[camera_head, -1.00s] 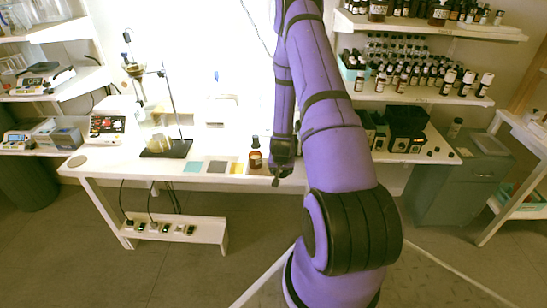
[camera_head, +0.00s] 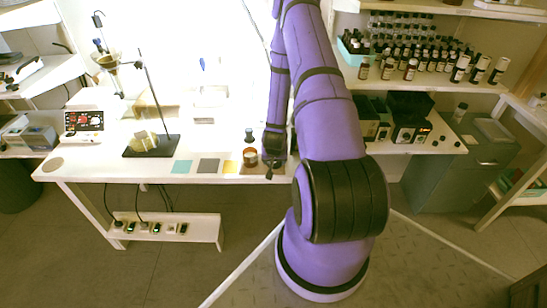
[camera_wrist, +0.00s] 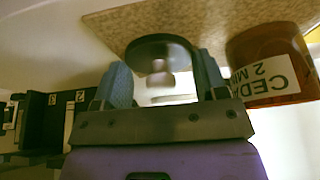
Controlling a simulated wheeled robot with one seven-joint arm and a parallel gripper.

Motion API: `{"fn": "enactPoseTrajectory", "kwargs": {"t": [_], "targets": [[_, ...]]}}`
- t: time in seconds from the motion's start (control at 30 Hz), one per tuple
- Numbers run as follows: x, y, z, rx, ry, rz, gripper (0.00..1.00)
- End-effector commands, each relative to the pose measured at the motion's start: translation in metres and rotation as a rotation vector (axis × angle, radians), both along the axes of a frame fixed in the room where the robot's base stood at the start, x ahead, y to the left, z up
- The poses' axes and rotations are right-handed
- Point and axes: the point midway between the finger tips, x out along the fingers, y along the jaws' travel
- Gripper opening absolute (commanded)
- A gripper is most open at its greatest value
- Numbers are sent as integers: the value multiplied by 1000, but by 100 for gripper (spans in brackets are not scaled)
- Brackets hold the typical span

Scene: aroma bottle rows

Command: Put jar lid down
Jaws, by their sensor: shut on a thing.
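A black round lid (camera_wrist: 160,48) with a paler knob (camera_wrist: 160,76) sits between the two blue-grey fingers of my gripper (camera_wrist: 165,84) in the wrist view. My gripper is shut on it. The wrist view looks upside down, and the lid is close to a tan cork mat (camera_wrist: 215,18); I cannot tell if they touch. The amber jar (camera_wrist: 270,60), labelled "CEDA…", is on the right there, beside the lid. In the head view, my gripper (camera_head: 271,172) is low over the table, just right of the amber jar (camera_head: 250,157). The lid is not distinguishable there.
Teal (camera_head: 181,167), grey (camera_head: 208,166) and yellow (camera_head: 230,167) squares lie left of the jar on the white table (camera_head: 110,172). A dark-topped bottle (camera_head: 249,134) shows behind the jar. A stand (camera_head: 152,150) with glassware is farther left. Black boxes (camera_head: 410,120) are at the right.

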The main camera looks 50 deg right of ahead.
Motion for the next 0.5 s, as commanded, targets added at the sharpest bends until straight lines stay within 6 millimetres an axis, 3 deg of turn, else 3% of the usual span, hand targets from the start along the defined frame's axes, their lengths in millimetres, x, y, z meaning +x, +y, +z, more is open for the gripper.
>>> {"fn": "enactPoseTrajectory", "kwargs": {"t": [0.5], "targets": [[-1, 1, -8, 0, 0, 1, 44]]}}
